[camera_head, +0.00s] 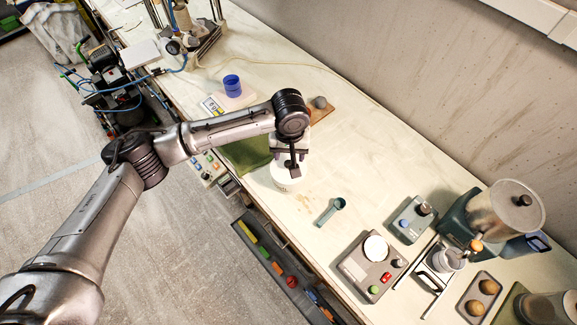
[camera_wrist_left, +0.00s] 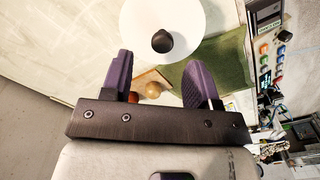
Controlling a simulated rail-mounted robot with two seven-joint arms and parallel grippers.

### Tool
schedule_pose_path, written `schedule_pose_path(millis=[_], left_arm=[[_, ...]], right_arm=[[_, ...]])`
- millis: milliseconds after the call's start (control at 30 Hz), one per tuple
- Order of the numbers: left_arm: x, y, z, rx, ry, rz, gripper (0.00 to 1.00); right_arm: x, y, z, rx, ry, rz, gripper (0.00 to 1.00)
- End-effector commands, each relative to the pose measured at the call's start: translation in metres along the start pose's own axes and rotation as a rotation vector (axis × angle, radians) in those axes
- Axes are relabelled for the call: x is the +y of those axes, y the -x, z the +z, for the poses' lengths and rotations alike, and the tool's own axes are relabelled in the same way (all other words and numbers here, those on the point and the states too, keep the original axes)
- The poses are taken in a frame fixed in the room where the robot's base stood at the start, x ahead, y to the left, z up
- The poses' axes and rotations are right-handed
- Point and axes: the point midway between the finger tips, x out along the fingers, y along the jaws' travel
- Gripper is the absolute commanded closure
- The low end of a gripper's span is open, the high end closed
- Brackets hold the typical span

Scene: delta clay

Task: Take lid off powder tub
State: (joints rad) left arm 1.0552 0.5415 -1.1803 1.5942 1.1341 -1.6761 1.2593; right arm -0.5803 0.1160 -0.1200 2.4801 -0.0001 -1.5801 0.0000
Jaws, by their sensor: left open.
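The white powder tub (camera_head: 284,183) stands on the bench, partly hidden under my left gripper (camera_head: 291,158). In the left wrist view its round white lid (camera_wrist_left: 190,22) has a dark knob (camera_wrist_left: 162,41). The lid looks seated, but the wrist and fingers cover much of the tub in the head view. My left gripper (camera_wrist_left: 160,66) is open, with two purple fingers spread apart. The knob lies just beyond the fingertips, roughly centred between them; I see no contact. My right gripper is not in view.
A green mat (camera_head: 247,154) lies left of the tub. A teal scoop (camera_head: 331,210) lies right of it. A blue cup (camera_head: 232,84) stands farther back. A grey device with a white disc (camera_head: 371,266) stands front right. Bare bench surrounds the scoop.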

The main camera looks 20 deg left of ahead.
Motion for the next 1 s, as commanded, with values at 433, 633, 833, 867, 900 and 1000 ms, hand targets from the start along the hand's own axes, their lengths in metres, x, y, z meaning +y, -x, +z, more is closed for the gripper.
schedule_pose_path(millis=[433,633,833,867,900,1000], left_arm=[[-0.003,-0.048,0.002,-0.001,0.0,-0.002,0.45],[-0.003,-0.05,0.002,-0.001,-0.001,-0.001,0.45],[-0.003,-0.049,0.002,0.0,-0.001,-0.001,0.57],[-0.003,-0.049,0.002,0.0,-0.001,-0.001,0.59],[-0.003,-0.049,0.002,0.0,-0.001,-0.001,0.63],[-0.003,-0.049,0.002,0.0,-0.001,-0.001,0.73]], right_arm=[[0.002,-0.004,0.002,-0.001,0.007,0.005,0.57],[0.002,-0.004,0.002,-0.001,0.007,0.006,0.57],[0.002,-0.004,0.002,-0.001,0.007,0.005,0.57],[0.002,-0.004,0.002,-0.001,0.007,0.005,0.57],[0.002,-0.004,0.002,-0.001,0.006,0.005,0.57],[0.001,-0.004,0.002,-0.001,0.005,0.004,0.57]])
